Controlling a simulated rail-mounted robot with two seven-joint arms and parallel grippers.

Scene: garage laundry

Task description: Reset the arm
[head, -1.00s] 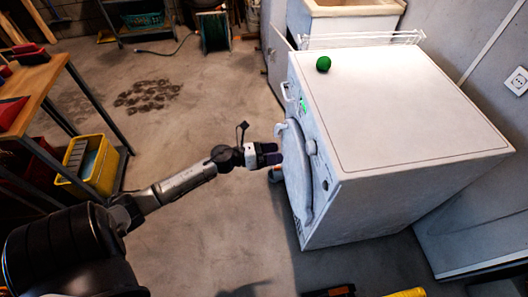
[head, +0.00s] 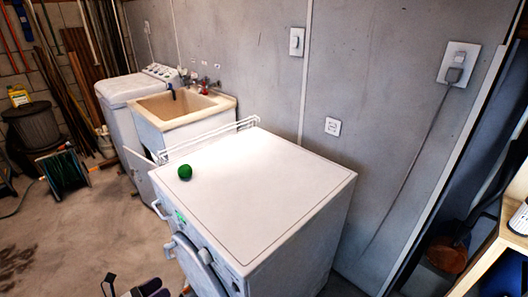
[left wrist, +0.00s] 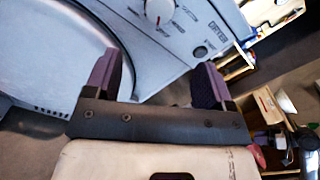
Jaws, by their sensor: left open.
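My left gripper (head: 150,288) shows at the bottom edge of the head view, in front of the white front-loading machine (head: 255,195). In the left wrist view its two purple-padded fingers (left wrist: 157,78) stand wide apart with nothing between them. Beyond them are the machine's round door (left wrist: 50,50) and its control panel with a white knob (left wrist: 160,10). Whether a finger touches the machine I cannot tell. Most of my left arm is below the head view. My right gripper is in neither view.
A green ball (head: 184,172) lies on top of the machine. A sink (head: 180,108) and a top-loading washer (head: 130,88) stand behind it at the left. A grey wall runs along the back. Open concrete floor (head: 40,225) lies at the left.

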